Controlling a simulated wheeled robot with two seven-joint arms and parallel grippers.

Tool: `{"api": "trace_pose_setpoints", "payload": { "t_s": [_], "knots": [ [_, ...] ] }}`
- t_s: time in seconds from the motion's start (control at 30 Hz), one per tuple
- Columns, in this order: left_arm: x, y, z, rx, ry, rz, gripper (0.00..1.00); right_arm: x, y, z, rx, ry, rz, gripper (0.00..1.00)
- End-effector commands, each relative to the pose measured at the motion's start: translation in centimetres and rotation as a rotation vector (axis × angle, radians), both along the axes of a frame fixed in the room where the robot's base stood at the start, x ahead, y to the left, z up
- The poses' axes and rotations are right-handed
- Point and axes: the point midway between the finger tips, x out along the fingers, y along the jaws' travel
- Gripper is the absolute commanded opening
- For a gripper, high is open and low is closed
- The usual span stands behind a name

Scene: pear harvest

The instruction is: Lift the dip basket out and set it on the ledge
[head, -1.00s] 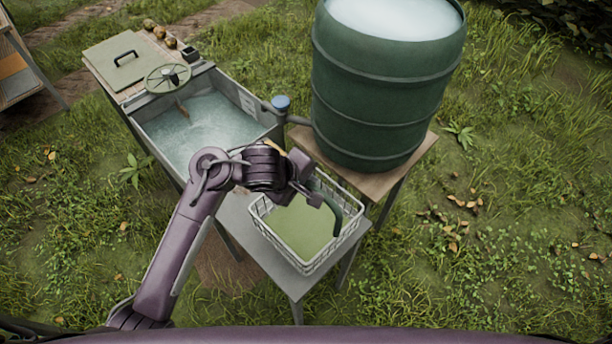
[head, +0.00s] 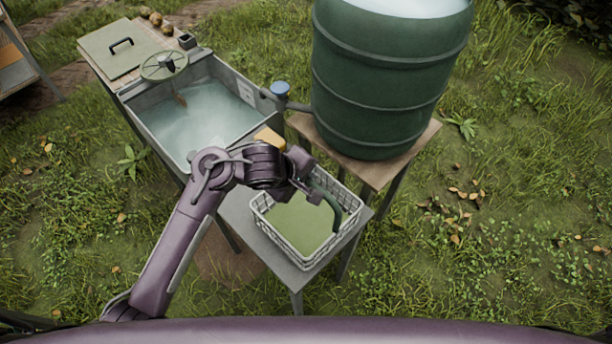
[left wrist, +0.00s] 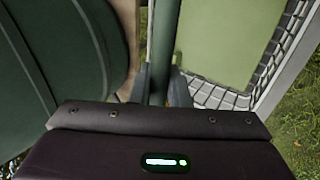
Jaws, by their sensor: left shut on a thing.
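The dip basket (head: 277,243) is a white wire basket with a flat green panel inside. It is over the grey ledge (head: 297,284) at the near end of the wash trough (head: 143,115), looking level; I cannot tell whether its base touches the ledge. Its dark green curved handle (head: 330,197) arches above it. My left gripper (head: 312,187) is shut on that handle. In the left wrist view the handle (left wrist: 162,45) runs between the fingers (left wrist: 157,88), with the basket's mesh (left wrist: 215,97) below. My right gripper is not in view.
A large green barrel (head: 385,85) stands on a wooden stand (head: 375,172) close right of the basket. A blue-capped valve (head: 280,89) is between barrel and trough. A lidded board (head: 122,55) lies beyond the water. An orange-yellow piece (head: 268,136) shows behind my wrist.

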Motion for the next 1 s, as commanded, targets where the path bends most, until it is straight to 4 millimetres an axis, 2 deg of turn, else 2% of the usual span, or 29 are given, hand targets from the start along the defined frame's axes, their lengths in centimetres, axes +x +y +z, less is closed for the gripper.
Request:
{"api": "trace_pose_setpoints", "payload": {
  "t_s": [0.83, 0.87, 1.0],
  "knots": [
    [-0.07, -0.03, -0.74, -0.002, -0.003, 0.001, 0.00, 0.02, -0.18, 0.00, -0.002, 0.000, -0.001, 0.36],
    [-0.07, -0.03, -0.74, -0.002, -0.003, 0.001, 0.18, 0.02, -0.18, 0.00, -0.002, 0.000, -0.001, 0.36],
    [-0.09, -0.02, -0.78, -0.002, -0.003, 0.001, 0.36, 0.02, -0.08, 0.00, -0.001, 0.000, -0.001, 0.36]
  ]
}}
